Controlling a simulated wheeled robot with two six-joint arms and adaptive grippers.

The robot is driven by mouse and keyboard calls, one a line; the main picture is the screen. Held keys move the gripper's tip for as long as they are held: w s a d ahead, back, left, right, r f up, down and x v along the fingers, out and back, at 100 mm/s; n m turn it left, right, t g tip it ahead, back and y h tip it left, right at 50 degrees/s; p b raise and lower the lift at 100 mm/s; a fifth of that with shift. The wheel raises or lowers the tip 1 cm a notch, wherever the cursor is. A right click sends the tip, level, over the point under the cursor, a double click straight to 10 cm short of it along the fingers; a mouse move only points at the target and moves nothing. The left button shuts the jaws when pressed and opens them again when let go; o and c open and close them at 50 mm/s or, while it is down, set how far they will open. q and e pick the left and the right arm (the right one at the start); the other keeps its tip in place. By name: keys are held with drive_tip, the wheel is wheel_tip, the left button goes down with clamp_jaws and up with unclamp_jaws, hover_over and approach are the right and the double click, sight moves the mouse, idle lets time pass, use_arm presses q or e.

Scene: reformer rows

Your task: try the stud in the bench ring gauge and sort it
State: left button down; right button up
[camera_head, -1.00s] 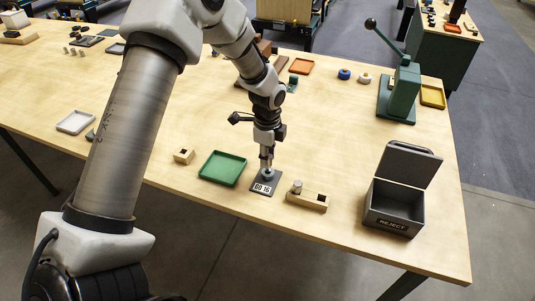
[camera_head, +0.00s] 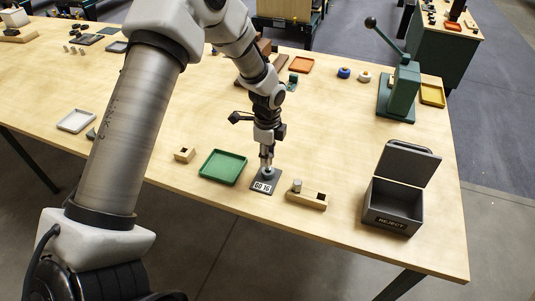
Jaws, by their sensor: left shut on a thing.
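My left gripper (camera_head: 267,166) points straight down over the bench ring gauge, a dark plate (camera_head: 262,186) with a white label at the front of the wooden bench. The gripper is shut on a small stud, mostly hidden by the fingers, at the ring on the plate. I cannot tell how deep the stud sits in the ring. A green tray (camera_head: 223,167) lies just left of the gauge. A grey bin marked REJECT (camera_head: 393,210) stands to the right with its lid open. My right gripper is not in view.
A wooden block (camera_head: 307,200) with a grey cylinder on it stands between gauge and bin. A small wooden block (camera_head: 184,155) lies left of the green tray. A green lever press (camera_head: 400,91) stands at the back right. The bench middle right is clear.

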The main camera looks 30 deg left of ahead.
use_arm(q)
drive_tip(key=shift+f+b, duration=0.55)
drive_tip(key=shift+f, duration=0.55)
idle(0.8)
drive_tip(key=shift+r, duration=0.15)
idle(0.7)
drive_tip(key=shift+r+p, duration=3.4)
drive_tip(key=shift+r, duration=0.05)
